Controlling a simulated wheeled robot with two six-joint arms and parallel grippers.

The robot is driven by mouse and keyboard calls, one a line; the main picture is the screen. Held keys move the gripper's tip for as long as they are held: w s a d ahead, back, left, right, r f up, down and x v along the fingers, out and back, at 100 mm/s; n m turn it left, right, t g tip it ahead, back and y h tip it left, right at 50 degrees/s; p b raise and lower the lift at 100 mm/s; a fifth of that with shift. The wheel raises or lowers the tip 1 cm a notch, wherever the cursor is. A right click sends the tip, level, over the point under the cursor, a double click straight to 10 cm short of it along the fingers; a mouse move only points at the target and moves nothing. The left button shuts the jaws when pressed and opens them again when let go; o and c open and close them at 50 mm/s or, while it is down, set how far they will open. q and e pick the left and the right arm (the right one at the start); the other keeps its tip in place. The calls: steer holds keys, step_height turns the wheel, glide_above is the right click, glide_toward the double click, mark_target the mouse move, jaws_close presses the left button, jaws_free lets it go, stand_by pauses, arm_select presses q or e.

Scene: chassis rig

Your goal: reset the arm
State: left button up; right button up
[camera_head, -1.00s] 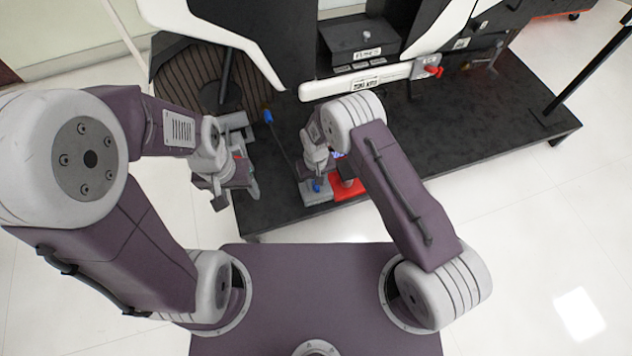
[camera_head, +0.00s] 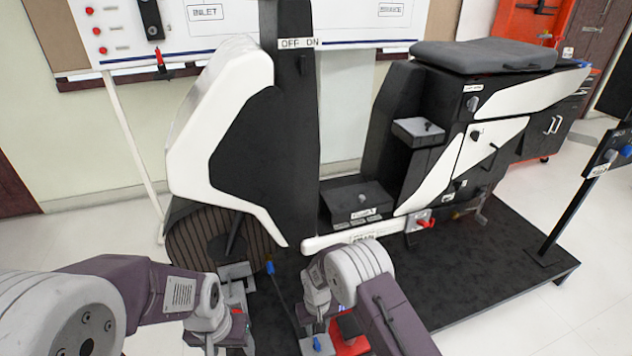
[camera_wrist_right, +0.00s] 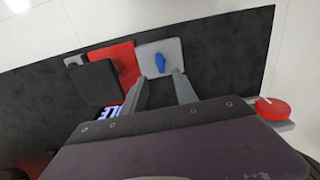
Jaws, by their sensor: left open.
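My left arm comes in from the left. Its gripper (camera_head: 242,302) is open in front of the ribbed wheel, with nothing seen between its jaws. My right arm (camera_head: 385,300) reaches forward at the picture's bottom centre. Its wrist is over the rig's black base, and the arm partly hides its gripper in the head view. In the right wrist view, my right gripper (camera_wrist_right: 158,92) has its two grey fingers apart. A blue knob (camera_wrist_right: 157,64) on a grey plate (camera_wrist_right: 172,48) lies beyond the fingertips. I cannot tell whether they touch.
The white and black chassis rig (camera_head: 225,120) stands on a black platform (camera_head: 480,270). A blue-tipped lever (camera_head: 270,267) rises between my grippers. A red block (camera_head: 347,346) is beside my right wrist. A black post (camera_head: 575,205) stands right. White floor (camera_head: 600,310) is clear there.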

steer(key=w+d+r+m+t, duration=0.2)
steer(key=w+d+r, duration=0.2)
steer(key=w+r, duration=0.5)
steer(key=s+d+r+m+t, duration=0.1)
steer(key=s+d+r, duration=0.3)
steer(key=d+r, duration=0.45)
steer(key=s+d+r+m, duration=0.1)
steer(key=s+d+r, duration=0.3)
steer(key=s+r, duration=0.45)
steer(key=s+f+g+p, duration=0.15)
steer(key=s+f, duration=0.25)
steer(key=s, duration=0.8)
step_height(320, 180, up, 36)
steer(key=p, duration=3.5)
steer(key=shift+d, duration=0.4)
steer(key=shift+r, duration=0.1)
